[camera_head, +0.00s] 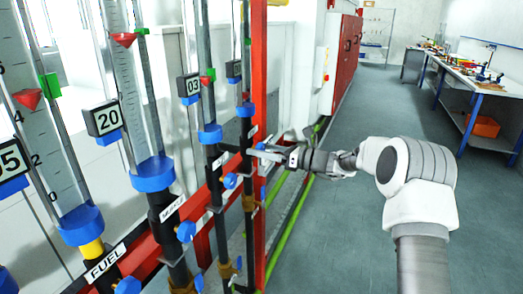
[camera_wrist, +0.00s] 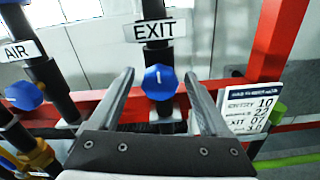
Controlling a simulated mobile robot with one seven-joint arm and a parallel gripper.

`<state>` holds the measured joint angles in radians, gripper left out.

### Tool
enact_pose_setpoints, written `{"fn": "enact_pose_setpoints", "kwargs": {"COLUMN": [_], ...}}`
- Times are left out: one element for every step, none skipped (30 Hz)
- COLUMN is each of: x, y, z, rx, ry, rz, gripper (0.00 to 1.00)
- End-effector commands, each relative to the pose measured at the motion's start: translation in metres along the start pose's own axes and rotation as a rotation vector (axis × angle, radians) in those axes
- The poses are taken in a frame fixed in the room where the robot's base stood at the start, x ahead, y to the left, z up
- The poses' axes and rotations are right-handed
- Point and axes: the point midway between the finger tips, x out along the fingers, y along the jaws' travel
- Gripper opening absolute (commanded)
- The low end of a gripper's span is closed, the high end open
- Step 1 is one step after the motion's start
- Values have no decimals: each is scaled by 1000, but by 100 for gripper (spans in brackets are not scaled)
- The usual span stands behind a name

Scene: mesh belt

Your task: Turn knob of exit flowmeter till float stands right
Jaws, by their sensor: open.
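The exit flowmeter (camera_head: 247,75) is the far narrow tube in the row in the head view. A small red float (camera_head: 245,96) seems to sit low in it, below a small green marker (camera_head: 247,41). Its number box (camera_head: 233,70) is too small to read. In the wrist view, the EXIT label (camera_wrist: 154,30) is above a blue knob (camera_wrist: 160,82) with a white mark. My gripper (camera_wrist: 158,76) is open, with one finger on each side of this knob and gaps visible. The head view shows my gripper (camera_head: 268,152) at the exit tube's foot.
The AIR knob (camera_wrist: 24,96) is to the left. A card (camera_wrist: 258,112) with ENTRY and EXIT figures hangs close by on the right. A red post (camera_head: 259,60) and red rail (camera_wrist: 95,104) frame the flowmeters.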

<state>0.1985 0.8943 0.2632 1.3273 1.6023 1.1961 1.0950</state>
Motion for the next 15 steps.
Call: {"fn": "enact_pose_setpoints", "kwargs": {"x": [0,0,0,0,0,0,0,0,0,0,0,0,0,0,0], "y": [0,0,0,0,0,0,0,0,0,0,0,0,0,0,0], "z": [0,0,0,0,0,0,0,0,0,0,0,0,0,0,0], "rx": [0,0,0,0,0,0,0,0,0,0,0,0,0,0,0], "ry": [0,0,0,0,0,0,0,0,0,0,0,0,0,0,0], "rz": [0,0,0,0,0,0,1,1,1,1,1,1,1,1,1], "gripper": [75,70,62,57,52,44,39,34,26,21,16,8,3,0,0]}}
